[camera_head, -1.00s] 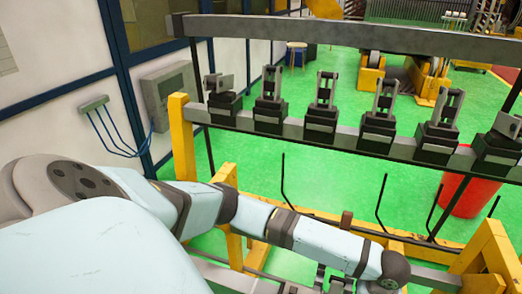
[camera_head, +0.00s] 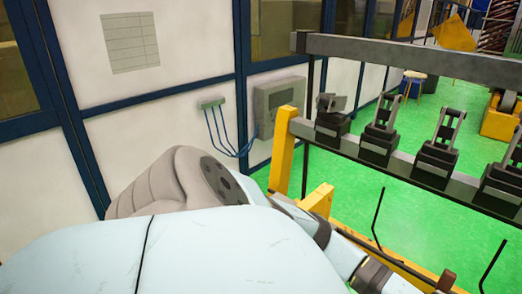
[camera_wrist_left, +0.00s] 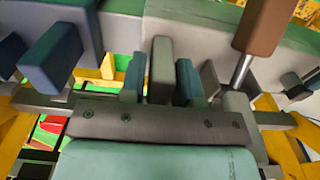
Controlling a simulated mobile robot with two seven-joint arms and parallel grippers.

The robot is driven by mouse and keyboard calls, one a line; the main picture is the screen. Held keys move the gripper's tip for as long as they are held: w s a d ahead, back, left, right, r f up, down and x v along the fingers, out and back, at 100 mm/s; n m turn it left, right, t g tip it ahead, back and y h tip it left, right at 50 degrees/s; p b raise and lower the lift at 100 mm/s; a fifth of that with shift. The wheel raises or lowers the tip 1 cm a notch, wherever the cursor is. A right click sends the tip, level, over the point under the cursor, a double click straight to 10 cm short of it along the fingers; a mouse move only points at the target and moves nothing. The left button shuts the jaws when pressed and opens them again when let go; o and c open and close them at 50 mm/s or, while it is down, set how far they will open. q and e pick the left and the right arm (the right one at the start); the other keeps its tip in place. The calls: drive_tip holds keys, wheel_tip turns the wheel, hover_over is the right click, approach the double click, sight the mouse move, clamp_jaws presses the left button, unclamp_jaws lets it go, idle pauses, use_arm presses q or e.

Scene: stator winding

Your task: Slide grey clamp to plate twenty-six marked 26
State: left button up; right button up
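In the left wrist view, a grey upright piece (camera_wrist_left: 161,70), perhaps part of the grey clamp, stands between the two blue-grey fingers of my left gripper (camera_wrist_left: 160,84). The fingers are close on both sides of it; I cannot tell whether they touch it. In the head view my left arm hides or leaves out of frame the gripper and this piece. No plate marked 26 can be read in either view. My right gripper is not in view.
In the head view several dark toggle clamps (camera_head: 436,158) stand on a grey rail (camera_head: 400,172) beneath a grey overhead beam (camera_head: 420,60). A yellow post (camera_head: 284,150) supports the rail's left end. In the wrist view a brown block (camera_wrist_left: 265,25) on a metal rod stands right of my gripper.

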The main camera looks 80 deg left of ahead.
use_arm(q)
drive_tip(key=shift+s+a+r+p, duration=0.15)
drive_tip(key=shift+s+a+p, duration=0.45)
drive_tip(key=shift+a+p, duration=0.45)
drive_tip(key=s+a+p, duration=0.2)
drive_tip(key=shift+a+p, duration=0.3)
drive_tip(key=shift+a, duration=0.05)
drive_tip(key=shift+s+a, duration=0.2)
drive_tip(key=shift+a, duration=0.15)
drive_tip(key=shift+s+a, duration=0.5)
drive_tip(key=shift+a, duration=0.15)
drive_tip(key=s+a, duration=0.2)
drive_tip(key=a, duration=0.1)
drive_tip(key=shift+s+a+f, duration=0.15)
drive_tip(key=shift+a+f, duration=0.05)
drive_tip(key=shift+a, duration=0.1)
drive_tip(key=shift+s+a, duration=0.6)
drive_tip(key=shift+a, duration=0.3)
drive_tip(key=shift+s+a, duration=0.6)
drive_tip(key=shift+a, duration=0.25)
